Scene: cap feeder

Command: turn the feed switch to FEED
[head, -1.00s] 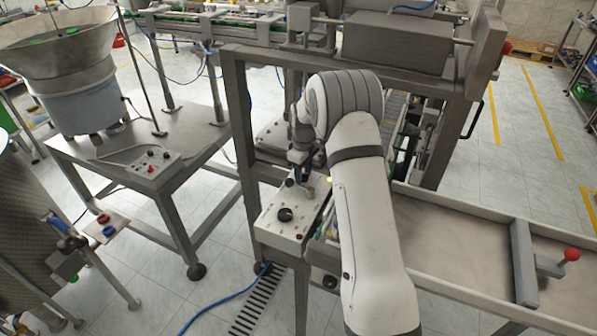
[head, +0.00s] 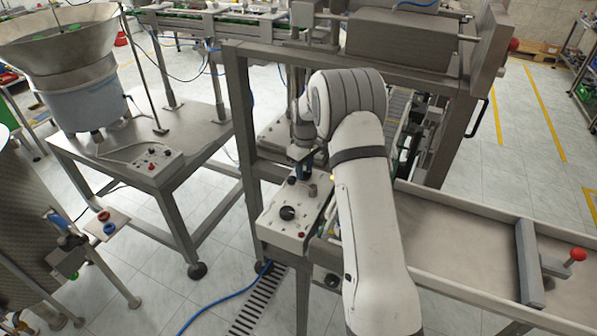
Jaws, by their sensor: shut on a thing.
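A grey control box (head: 272,228) is mounted on the front of the machine frame, with a large black knob (head: 288,213) and a small red button (head: 301,235) on its top. My gripper (head: 304,178) points down at the far end of this box. It is shut on a small switch there, which its jaws and my wrist mostly hide. I take this to be the feed switch. Its lettering and pointer cannot be read. A grey round part (head: 312,190) shows just right of the jaws.
A bowl feeder (head: 75,85) stands on a table at the left, with a second small control box (head: 150,165). Frame posts (head: 240,140) rise close to my wrist. A metal tray (head: 450,230) with a red-knobbed handle (head: 577,254) lies at the right.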

